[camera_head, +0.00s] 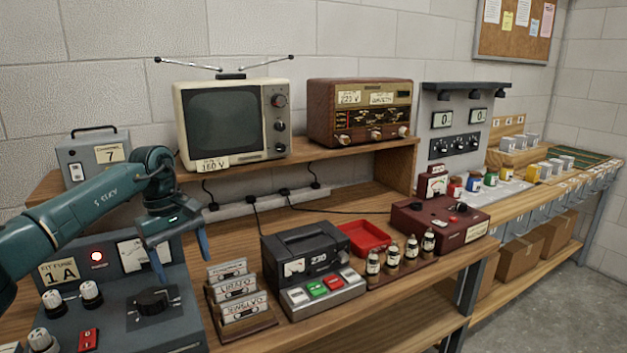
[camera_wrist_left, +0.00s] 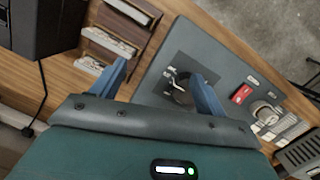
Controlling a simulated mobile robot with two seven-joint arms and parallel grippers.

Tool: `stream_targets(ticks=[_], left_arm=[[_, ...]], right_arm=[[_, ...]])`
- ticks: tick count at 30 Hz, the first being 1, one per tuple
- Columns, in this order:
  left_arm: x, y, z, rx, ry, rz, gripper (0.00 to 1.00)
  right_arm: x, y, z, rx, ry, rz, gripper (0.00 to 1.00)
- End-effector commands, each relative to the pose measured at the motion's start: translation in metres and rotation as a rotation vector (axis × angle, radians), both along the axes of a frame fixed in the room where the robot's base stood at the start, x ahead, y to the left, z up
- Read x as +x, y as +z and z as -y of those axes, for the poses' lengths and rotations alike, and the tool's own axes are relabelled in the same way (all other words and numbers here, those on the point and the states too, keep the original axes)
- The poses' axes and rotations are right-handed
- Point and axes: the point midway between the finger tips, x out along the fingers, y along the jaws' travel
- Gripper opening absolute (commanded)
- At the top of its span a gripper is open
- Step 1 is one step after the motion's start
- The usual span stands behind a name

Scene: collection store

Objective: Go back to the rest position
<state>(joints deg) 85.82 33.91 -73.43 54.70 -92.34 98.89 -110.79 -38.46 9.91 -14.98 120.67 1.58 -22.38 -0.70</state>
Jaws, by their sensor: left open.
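My left gripper (camera_head: 181,265) comes in from the left on a teal arm, pointing down with its two blue fingers apart. It is open with nothing between the fingers, above the back of the grey control panel (camera_head: 180,335). The panel's black rotary knob (camera_head: 153,300) is below and slightly left of the fingers in the head view. In the left wrist view my left gripper (camera_wrist_left: 160,70) shows the knob (camera_wrist_left: 181,90) between and beyond its fingers. I cannot tell the exact gap. My right gripper is not in view.
A black tape recorder (camera_head: 305,255), a red tray (camera_head: 363,236) and small bottles (camera_head: 411,250) stand farther right. A television (camera_head: 232,120) and a radio (camera_head: 358,110) sit on the shelf behind.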

Motion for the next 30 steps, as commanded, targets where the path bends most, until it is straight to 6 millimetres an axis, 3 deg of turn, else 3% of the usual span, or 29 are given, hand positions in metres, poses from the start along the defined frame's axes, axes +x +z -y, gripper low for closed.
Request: stream_targets(ticks=[1,6,9,13,16,19,23,26,27,30], left_arm=[[-0.005,-0.026,0.032,-0.085,0.008,-0.021,0.74],[-0.035,-0.084,0.146,-0.451,0.15,-0.131,0.74],[-0.065,-0.101,0.214,-0.706,0.31,-0.276,0.74],[-0.1,-0.099,0.277,-1.016,0.592,-0.546,0.74],[-0.118,-0.09,0.303,-1.216,0.85,-0.807,0.74],[-0.127,-0.082,0.309,-1.378,1.133,-1.103,0.74],[-0.132,-0.088,0.291,-1.52,1.53,-1.534,0.74],[-0.138,-0.108,0.264,-1.573,1.845,-1.891,0.74],[-0.143,-0.12,0.251,1.477,-1.844,1.907,0.74],[-0.165,-0.156,0.216,1.103,-1.622,1.717,0.74]], right_arm=[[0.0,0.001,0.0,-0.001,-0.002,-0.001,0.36],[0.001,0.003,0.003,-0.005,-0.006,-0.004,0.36],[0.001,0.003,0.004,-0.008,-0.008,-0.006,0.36],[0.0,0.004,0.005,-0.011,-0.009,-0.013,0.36],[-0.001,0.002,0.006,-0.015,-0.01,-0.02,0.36],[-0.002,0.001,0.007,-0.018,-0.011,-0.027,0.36],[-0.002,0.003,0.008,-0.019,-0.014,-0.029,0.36],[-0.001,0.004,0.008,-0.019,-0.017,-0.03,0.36],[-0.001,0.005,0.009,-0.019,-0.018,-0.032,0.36],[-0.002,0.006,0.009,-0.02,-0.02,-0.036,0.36]])
